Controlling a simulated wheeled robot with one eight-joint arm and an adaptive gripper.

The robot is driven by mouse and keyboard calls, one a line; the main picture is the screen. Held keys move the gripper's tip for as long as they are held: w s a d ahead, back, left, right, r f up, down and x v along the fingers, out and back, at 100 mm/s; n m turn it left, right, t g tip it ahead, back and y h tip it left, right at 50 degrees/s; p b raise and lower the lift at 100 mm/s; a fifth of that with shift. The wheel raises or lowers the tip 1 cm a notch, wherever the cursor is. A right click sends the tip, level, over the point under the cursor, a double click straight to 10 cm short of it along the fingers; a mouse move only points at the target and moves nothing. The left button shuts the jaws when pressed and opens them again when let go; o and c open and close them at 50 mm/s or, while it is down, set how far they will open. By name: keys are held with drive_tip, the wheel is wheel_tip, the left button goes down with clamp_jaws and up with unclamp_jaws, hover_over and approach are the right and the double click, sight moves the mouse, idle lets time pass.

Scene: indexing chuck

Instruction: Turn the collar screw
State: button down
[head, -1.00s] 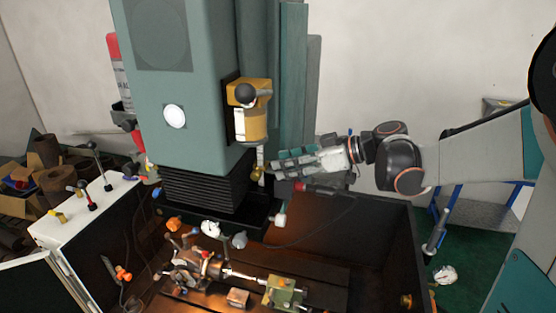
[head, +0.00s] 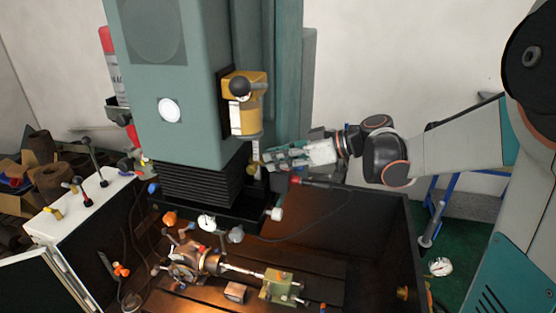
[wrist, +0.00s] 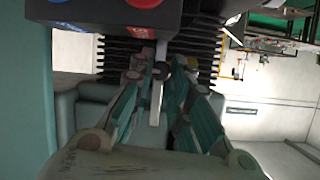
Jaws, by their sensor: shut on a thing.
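The collar screw shows as a small dark round head (wrist: 163,72) in the wrist view, beside a pale metal bar (wrist: 156,95). My gripper (wrist: 161,70) is shut on it, with one finger on each side. Much of the screw is hidden by the fingertips. In the head view my gripper (head: 267,158) reaches in from the right, level, with its tips at the thin spindle (head: 256,152) below the yellow quill housing (head: 245,118). The screw itself is too small to make out there. A brass-coloured part (head: 252,168) sits just below the tips.
The green machine column (head: 165,60) and black bellows (head: 205,185) stand close left of my gripper. Below is the machine bed with the indexing chuck (head: 190,262) and a green tailstock block (head: 279,287).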

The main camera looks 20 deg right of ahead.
drive_tip(key=shift+w+d+f+m+g+y+b, duration=0.15)
drive_tip(key=shift+m+g+y+b, duration=0.1)
drive_tip(key=shift+m+b, duration=0.35)
drive_tip(key=shift+f+m+g+y+b, duration=0.1)
drive_tip(key=shift+m+g+y+b, duration=0.25)
drive_tip(key=shift+b, duration=0.3)
drive_tip(key=shift+r+m, duration=0.15)
drive_tip(key=shift+m, duration=0.3)
drive_tip(key=c, duration=1.5)
unclamp_jaws()
drive_tip(key=shift+r, duration=0.1)
